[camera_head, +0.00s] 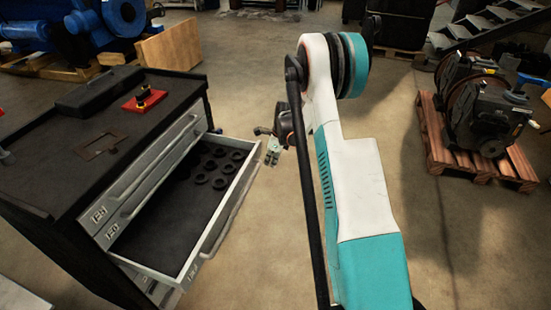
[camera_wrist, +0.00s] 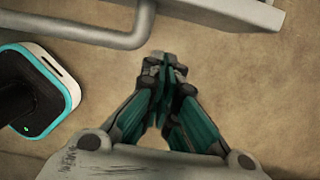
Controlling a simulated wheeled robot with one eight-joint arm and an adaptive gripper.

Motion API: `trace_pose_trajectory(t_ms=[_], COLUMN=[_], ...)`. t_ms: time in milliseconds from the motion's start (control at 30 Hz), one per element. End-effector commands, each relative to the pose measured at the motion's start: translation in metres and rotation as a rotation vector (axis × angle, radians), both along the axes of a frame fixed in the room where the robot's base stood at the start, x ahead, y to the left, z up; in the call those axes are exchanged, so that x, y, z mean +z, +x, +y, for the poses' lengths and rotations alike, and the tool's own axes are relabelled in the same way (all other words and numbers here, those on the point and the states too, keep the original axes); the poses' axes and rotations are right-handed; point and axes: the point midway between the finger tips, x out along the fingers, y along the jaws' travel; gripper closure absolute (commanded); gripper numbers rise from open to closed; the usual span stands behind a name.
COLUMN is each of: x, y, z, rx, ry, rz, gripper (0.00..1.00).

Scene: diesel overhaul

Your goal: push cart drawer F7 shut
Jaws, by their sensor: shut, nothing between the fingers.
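The dark tool cart (camera_head: 62,165) stands at the left in the head view. One of its drawers (camera_head: 160,270) is pulled well out toward the right, with black rings lying in its far part. The label on its front is too small to read, so I cannot confirm that it is F7. My gripper (camera_head: 273,157) is just beyond the drawer's far right corner, apart from it in the picture. In the wrist view my gripper (camera_wrist: 165,65) has its fingers together and empty. A grey handle bar (camera_wrist: 95,38) and a drawer edge (camera_wrist: 225,12) show ahead of it.
A red part (camera_head: 145,100) and a black case (camera_head: 98,90) sit on the cart top. A wooden pallet (camera_head: 470,165) with machinery stands at the right. A wooden board (camera_head: 170,47) stands behind the cart. The floor between cart and pallet is clear apart from my arm.

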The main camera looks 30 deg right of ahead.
Motion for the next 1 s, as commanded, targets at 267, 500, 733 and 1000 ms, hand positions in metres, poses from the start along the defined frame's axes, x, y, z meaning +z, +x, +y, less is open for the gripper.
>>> trace_pose_trajectory(t_ms=[267,500,733,1000], x=[0.001,0.002,0.002,0.002], y=[0.022,0.025,0.026,0.058], z=[0.018,0.020,0.021,0.047], rx=[0.002,0.002,0.002,0.007], ry=[0.000,0.000,0.000,0.001], rz=[0.000,0.000,0.000,-0.002], gripper=[1.00,1.00,1.00,1.00])
